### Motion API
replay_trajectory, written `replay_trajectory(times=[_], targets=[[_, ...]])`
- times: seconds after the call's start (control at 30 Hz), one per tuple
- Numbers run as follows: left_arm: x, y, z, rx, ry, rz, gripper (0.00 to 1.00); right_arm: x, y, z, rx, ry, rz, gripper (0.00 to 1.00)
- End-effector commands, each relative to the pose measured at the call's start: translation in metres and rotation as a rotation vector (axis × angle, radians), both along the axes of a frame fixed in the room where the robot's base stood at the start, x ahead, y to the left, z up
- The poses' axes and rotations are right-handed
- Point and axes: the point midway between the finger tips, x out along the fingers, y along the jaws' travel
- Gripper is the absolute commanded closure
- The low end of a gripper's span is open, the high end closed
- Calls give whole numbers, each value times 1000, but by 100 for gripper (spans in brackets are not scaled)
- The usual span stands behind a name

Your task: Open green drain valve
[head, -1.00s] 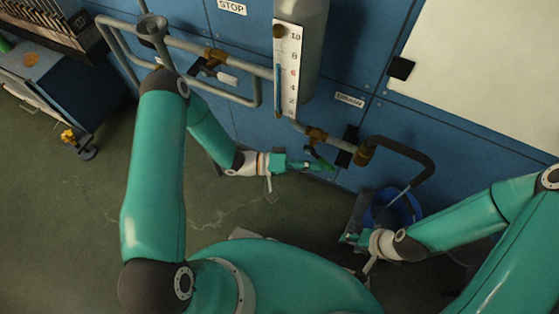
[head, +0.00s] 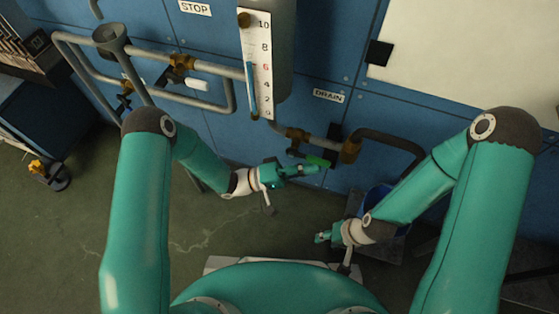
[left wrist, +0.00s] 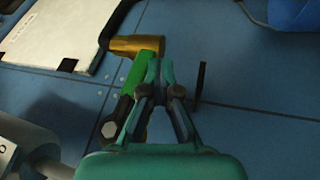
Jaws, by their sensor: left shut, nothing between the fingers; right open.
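The drain valve is a brass fitting (head: 297,135) on the pipe below the DRAIN label (head: 328,96). Its green handle (head: 318,160) shows just above my left fingertips. In the left wrist view the green handle (left wrist: 130,78) lies just left of my shut fingers, below a brass pipe piece (left wrist: 137,45). I cannot tell whether they touch. My left gripper (head: 312,169) is shut and empty; it also shows in the left wrist view (left wrist: 159,65). My right gripper (head: 323,237) is open and empty, low in front of the blue bucket (head: 376,197), which my right arm partly hides.
The grey tank's level gauge (head: 258,65) shows a blue column reaching about the red 6. A second brass valve (head: 181,65) is on the upper-left pipe beside a funnel (head: 110,38). A dark cart (head: 35,120) stands left.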

Motion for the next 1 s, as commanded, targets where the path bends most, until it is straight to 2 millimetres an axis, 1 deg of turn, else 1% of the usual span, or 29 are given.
replay_trajectory(times=[0.4, 0.53, 0.67, 0.87, 0.9, 1.0], targets=[[0, 0, 0, -1, 0, -1, 100, 0, 0, 0, 0, 0, 0, 58], [0, 0, -5, 0, 0, -1, 100, 0, 0, -5, 0, 0, 0, 58], [-1, 1, -18, 0, 0, -1, 100, 0, 0, -17, 0, 0, 0, 58], [-1, 3, -51, 0, 1, -1, 100, 0, 0, -47, 0, 0, 0, 58], [-1, 13, -47, 0, 3, 6, 100, 0, 0, -37, 0, 1, 0, 58], [-4, 35, -54, 0, 3, 6, 100, 0, 0, -30, 0, -1, 0, 58]])
